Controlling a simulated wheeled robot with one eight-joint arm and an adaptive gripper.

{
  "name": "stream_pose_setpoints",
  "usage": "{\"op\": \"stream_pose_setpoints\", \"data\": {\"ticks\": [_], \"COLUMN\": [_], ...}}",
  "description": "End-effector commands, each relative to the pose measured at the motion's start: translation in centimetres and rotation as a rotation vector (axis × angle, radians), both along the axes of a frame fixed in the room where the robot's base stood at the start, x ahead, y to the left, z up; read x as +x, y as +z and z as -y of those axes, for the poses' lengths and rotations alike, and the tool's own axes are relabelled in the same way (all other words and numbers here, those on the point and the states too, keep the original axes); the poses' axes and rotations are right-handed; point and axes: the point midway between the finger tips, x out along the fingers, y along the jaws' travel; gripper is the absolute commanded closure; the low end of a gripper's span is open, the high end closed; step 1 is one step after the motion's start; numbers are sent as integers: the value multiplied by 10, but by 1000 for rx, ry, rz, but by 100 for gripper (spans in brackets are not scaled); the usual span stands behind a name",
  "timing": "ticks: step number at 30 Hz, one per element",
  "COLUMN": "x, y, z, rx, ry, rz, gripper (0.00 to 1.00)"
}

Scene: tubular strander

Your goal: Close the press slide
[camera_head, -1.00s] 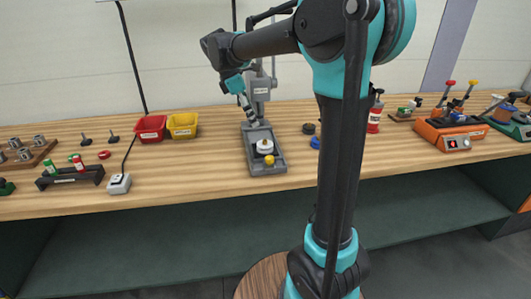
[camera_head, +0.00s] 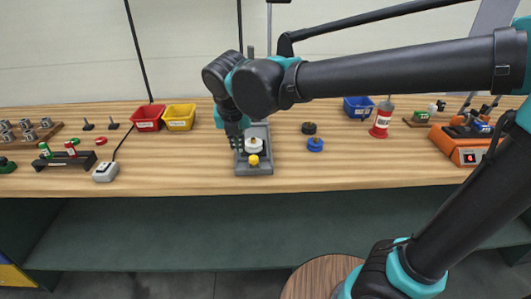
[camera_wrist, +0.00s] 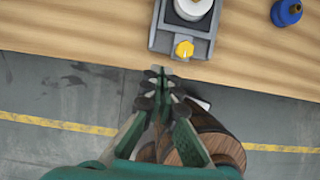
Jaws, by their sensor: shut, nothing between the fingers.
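The grey press (camera_head: 254,167) stands on the wooden bench. A white round part (camera_head: 253,145) and a yellow knob (camera_head: 253,160) show at the front of its slide. In the wrist view the grey slide (camera_wrist: 158,40) carries the white part (camera_wrist: 193,8) with the yellow knob (camera_wrist: 184,50) at its near end. My gripper (camera_head: 238,147) points down over the left side of the press. In the wrist view the shut, empty fingertips (camera_wrist: 160,74) are just below and left of the knob. Contact cannot be told. My wrist hides the upper press.
Red (camera_head: 148,117) and yellow (camera_head: 180,117) bins stand left of the press. A blue round knob-like part (camera_head: 315,145) and a dark one (camera_head: 309,128) lie to its right. The bench's front strip is clear.

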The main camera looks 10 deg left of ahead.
Motion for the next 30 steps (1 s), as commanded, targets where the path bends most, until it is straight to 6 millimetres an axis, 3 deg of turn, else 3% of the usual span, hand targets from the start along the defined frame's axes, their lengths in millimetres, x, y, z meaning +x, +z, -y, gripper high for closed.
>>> {"op": "stream_pose_setpoints", "data": {"ticks": [3, 8, 22, 30], "x": [-6, 0, 31, 64], "y": [-3, -17, -96, -94], "z": [-5, -6, -13, -21], "rx": [0, 0, 0, 0], "ry": [40, 40, 35, 35], "rz": [4, 5, 4, 4], "gripper": [100, 100, 100, 100]}}
